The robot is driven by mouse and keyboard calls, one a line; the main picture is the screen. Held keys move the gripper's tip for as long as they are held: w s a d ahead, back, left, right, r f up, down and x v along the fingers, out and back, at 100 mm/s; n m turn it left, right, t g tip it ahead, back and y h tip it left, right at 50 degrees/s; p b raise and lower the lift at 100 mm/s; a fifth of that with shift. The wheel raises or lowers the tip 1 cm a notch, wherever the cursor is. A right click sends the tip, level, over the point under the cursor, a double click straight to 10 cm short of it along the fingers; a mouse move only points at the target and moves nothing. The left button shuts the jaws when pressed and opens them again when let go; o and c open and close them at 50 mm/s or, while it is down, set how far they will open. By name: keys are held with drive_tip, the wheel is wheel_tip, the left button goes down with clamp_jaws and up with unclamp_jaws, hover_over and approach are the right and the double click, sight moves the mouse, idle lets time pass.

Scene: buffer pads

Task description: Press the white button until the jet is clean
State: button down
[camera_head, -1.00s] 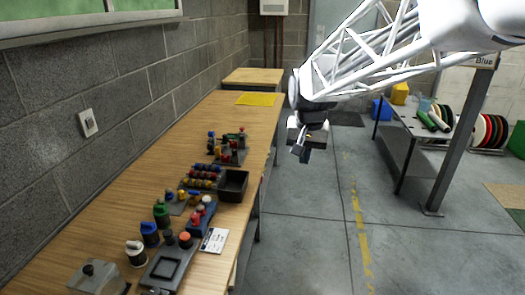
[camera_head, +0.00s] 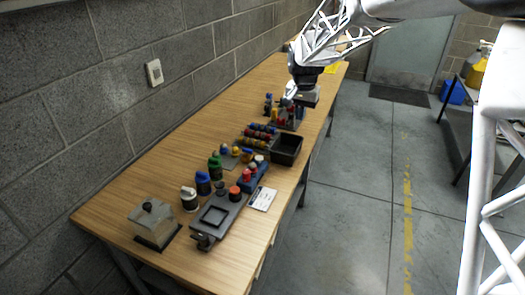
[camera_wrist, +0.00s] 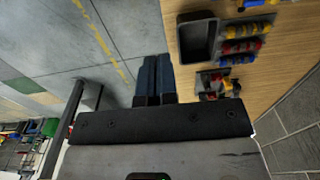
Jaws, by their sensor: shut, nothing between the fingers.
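In the head view, a blue block (camera_head: 254,178) stands mid-table with red knobs (camera_head: 249,174) and a small white-topped knob (camera_head: 259,159) at its far end. I cannot tell for sure that this is the white button, and I cannot pick out a jet. A dark bottle with a white cap (camera_head: 188,193) stands nearer, in a row with a blue and a green one. My gripper (camera_head: 290,98) is above the far cluster of parts, touching nothing that I can make out. In the wrist view its two dark fingers (camera_wrist: 154,80) lie together, shut and empty.
A black bin (camera_head: 287,149) stands near the table's right edge; it also shows in the wrist view (camera_wrist: 198,40). Beside it is a rack of coloured rods (camera_head: 259,135). The wall is left.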

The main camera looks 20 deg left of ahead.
hover_over(259, 158)
wheel_tip(259, 158, down, 9)
drive_tip(key=shift+w+a+f+g, duration=0.15)
drive_tip(key=shift+w+a+g, duration=0.05)
drive_tip(key=shift+g, duration=0.1)
drive_tip(key=shift+f, duration=0.1)
wheel_tip(259, 158, down, 14)
drive_tip(key=shift+s+d+r, duration=0.1)
idle(0.6)
drive_tip(key=shift+f, duration=1)
wheel_tip(259, 158, up, 14)
drive_tip(key=shift+r, duration=0.2)
idle(0.4)
